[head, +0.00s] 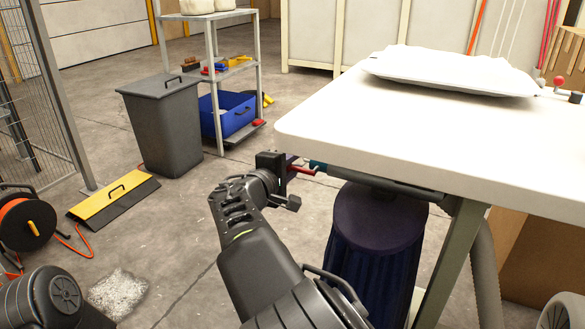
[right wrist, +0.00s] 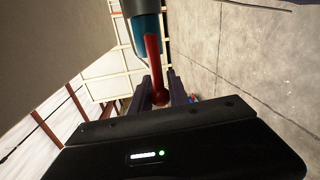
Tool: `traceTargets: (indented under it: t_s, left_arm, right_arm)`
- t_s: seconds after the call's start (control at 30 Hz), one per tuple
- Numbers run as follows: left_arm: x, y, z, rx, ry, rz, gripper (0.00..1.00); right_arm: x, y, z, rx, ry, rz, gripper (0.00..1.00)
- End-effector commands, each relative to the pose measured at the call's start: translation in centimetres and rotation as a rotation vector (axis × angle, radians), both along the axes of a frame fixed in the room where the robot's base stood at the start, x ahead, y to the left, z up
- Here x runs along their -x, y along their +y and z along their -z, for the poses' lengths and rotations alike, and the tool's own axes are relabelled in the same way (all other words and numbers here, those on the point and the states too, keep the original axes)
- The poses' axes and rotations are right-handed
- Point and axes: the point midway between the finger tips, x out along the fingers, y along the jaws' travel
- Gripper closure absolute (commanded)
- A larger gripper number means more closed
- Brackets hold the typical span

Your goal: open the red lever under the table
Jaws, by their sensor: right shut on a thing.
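The red lever (head: 301,169) sticks out below the left edge of the white table (head: 400,125), from a blue fitting (head: 318,165) on a grey pipe under the tabletop. My right gripper (head: 290,168) is at the lever's free end. In the right wrist view the red lever (right wrist: 154,65) runs from the blue fitting (right wrist: 146,27) down between the two fingers of my right gripper (right wrist: 160,92), which are shut on its end. Of my left arm, only a dark part shows at the lower left of the head view; its gripper is out of view.
A white pillow (head: 450,70) lies on the table. A grey bin (head: 165,125) and a shelf cart (head: 213,75) stand at the back left.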

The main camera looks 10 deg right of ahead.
Motion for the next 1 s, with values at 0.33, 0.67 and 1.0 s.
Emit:
traceTargets:
  t_s: [0.33, 0.67, 1.0]
  left_arm:
    - [0.0, 0.0, 0.0, 0.000, 0.000, 0.000, 0.64]
    - [0.0, 0.0, 0.0, 0.000, 0.001, 0.000, 0.64]
    - [0.1, 0.0, -0.5, 0.000, 0.002, 0.002, 0.64]
  right_arm:
    - [0.0, -0.1, -0.2, 0.002, -0.002, 0.002, 0.70]
    - [0.0, 0.0, -0.1, 0.002, 0.000, 0.001, 0.57]
    - [1.8, 1.3, -0.6, 0.000, -0.001, -0.003, 0.57]
